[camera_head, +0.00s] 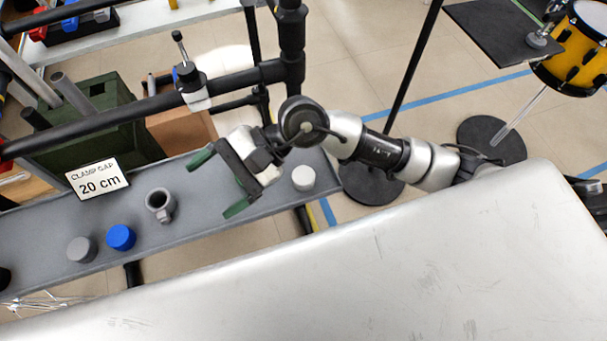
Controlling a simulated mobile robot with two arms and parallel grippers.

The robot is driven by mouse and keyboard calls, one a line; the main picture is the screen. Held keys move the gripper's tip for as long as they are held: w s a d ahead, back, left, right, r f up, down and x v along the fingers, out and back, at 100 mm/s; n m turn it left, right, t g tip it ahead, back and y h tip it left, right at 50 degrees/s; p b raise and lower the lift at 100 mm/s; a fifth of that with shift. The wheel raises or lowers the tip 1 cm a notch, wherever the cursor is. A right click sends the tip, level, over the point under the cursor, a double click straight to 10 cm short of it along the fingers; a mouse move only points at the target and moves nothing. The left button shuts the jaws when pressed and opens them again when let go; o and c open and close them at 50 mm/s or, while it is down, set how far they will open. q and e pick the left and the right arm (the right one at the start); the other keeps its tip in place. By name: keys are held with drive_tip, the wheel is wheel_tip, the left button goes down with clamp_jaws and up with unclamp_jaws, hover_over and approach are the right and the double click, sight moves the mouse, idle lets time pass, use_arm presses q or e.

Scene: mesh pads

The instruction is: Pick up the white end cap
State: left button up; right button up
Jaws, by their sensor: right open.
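The white end cap (303,178) is a short round cylinder standing on the grey shelf (195,222), near its right end. My right gripper (218,185) comes in from the right. Its two green-tipped fingers are spread and point left, with nothing between them. The gripper is left of the white cap, and its wrist is up and left of the cap. I cannot tell its exact height over the shelf. My left gripper is out of view.
A blue cap (121,237), a grey cap (81,250) and a grey pipe fitting (160,204) stand on the shelf further left. A sign (97,179) reads "CLAMP GAP 20 cm". A black pipe frame (240,80) with a clamp (192,86) runs behind. A large pale surface (400,270) fills the front.

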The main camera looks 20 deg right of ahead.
drive_tip(key=w+d+f+n+t+h, duration=0.1)
drive_tip(key=w+d+f+n+h, duration=0.2)
drive_tip(key=d+f+n+h, duration=0.3)
drive_tip(key=n+t+h, duration=0.1)
drive_tip(key=t+h, duration=0.1)
drive_tip(key=h, duration=0.5)
hover_over(303, 175)
drive_tip(key=f, duration=0.7)
drive_tip(key=shift+w+a+f, duration=0.1)
drive_tip(key=shift+w+a, duration=0.1)
drive_tip(key=shift+a, duration=0.05)
drive_tip(key=f, duration=0.3)
drive_tip(key=f+p, duration=0.1)
drive_tip(key=shift+s+d+f, duration=0.3)
drive_tip(key=shift+s+f, duration=0.05)
drive_tip(key=shift+w+f, duration=0.1)
drive_tip(key=shift+f, duration=0.45)
drive_tip(key=c, duration=1)
drive_tip(key=shift+r, duration=0.15)
